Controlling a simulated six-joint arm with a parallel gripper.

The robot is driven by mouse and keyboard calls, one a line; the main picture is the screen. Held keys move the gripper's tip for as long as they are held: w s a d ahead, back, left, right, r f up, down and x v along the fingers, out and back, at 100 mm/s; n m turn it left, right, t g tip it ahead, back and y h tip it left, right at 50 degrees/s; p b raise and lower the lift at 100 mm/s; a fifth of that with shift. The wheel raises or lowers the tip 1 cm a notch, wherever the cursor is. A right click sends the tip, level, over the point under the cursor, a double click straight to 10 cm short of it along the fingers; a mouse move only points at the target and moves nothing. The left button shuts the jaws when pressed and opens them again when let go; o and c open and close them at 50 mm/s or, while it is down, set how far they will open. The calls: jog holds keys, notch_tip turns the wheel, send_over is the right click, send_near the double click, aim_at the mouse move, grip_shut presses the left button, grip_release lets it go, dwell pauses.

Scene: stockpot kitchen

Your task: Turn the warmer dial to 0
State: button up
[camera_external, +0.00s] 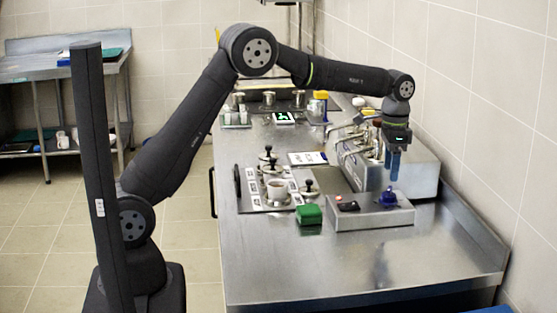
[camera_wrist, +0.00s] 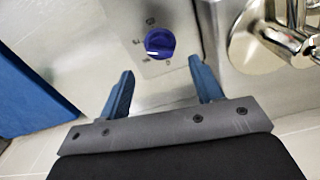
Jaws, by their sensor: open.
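The warmer dial (camera_wrist: 160,43) is a round blue knob with a white pointer line, set on a grey metal panel with small markings around it. In the external view the dial (camera_external: 387,198) sits on the right part of the low steel warmer box (camera_external: 350,215). My gripper (camera_external: 392,178) points down above the dial, apart from it. In the wrist view my gripper (camera_wrist: 161,80) has its two blue fingers spread, with nothing between them and the dial just beyond the tips.
A steel machine (camera_external: 415,170) with chrome parts is close behind my gripper. The front of the steel counter (camera_external: 370,265) is clear.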

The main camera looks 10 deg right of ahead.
aim_at(389, 188)
notch_tip(389, 188, down, 7)
jog(key=shift+f, duration=0.1)
dwell(0.3)
jog(key=c, duration=1)
